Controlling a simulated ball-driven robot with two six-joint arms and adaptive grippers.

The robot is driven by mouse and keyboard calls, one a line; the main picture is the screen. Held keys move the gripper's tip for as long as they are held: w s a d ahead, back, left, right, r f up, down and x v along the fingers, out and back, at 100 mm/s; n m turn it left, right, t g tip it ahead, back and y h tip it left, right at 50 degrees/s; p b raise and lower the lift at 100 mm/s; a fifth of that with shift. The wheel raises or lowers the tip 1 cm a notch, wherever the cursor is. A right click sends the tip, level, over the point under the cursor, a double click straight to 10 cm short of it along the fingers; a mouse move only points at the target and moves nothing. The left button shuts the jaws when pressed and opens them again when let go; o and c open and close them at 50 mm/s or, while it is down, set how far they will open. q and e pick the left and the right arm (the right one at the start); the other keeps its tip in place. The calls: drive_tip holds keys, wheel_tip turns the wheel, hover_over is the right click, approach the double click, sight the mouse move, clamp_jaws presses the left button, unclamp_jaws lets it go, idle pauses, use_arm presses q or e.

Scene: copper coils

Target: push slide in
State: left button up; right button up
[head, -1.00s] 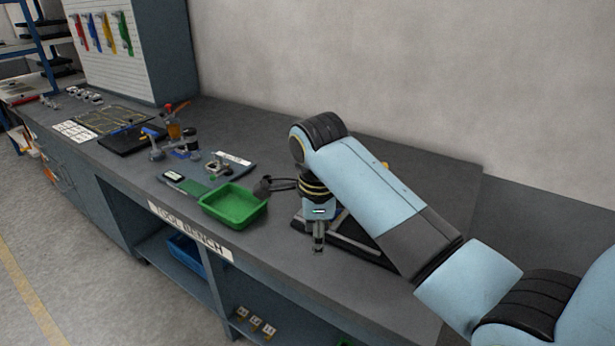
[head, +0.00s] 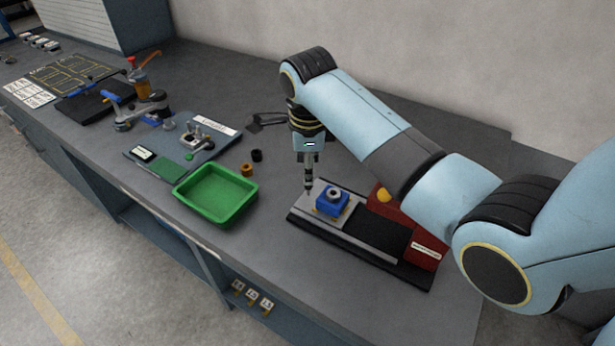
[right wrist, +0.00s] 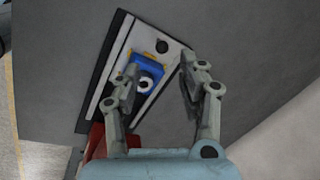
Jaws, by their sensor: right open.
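A slide unit stands at the bench's right. Its light grey slide plate (head: 348,222) lies on a dark base (head: 378,238), pulled out to the left of a red housing (head: 426,250) with a yellow dome. My right gripper (head: 308,190) points down at the plate's far left end. In the right wrist view the open fingers (right wrist: 160,72) hang over the plate, with the blue block (right wrist: 148,73) beside the left finger and a black knob (right wrist: 162,46) ahead. Contact cannot be told. My left gripper is not in view.
A green tray (head: 216,196) stands left of the slide unit. Orange (head: 246,170) and black (head: 257,156) small rings lie behind it. The bench front right of the tray is clear.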

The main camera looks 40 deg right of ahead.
sight(308, 188)
drive_tip(key=f, duration=0.2)
drive_tip(key=w+f, duration=0.1)
drive_tip(key=shift+d+f, duration=0.3)
drive_tip(key=shift+f, duration=0.1)
drive_tip(key=shift+w+d+f, duration=0.15)
drive_tip(key=shift+f, duration=1.25)
drive_tip(key=shift+c, duration=1.6)
drive_tip(key=c, duration=0.5)
use_arm(q)
drive_tip(key=shift+w+d+f, duration=0.1)
drive_tip(key=shift+w+d, duration=0.2)
drive_tip(key=shift+w, duration=0.25)
use_arm(e)
clamp_jaws()
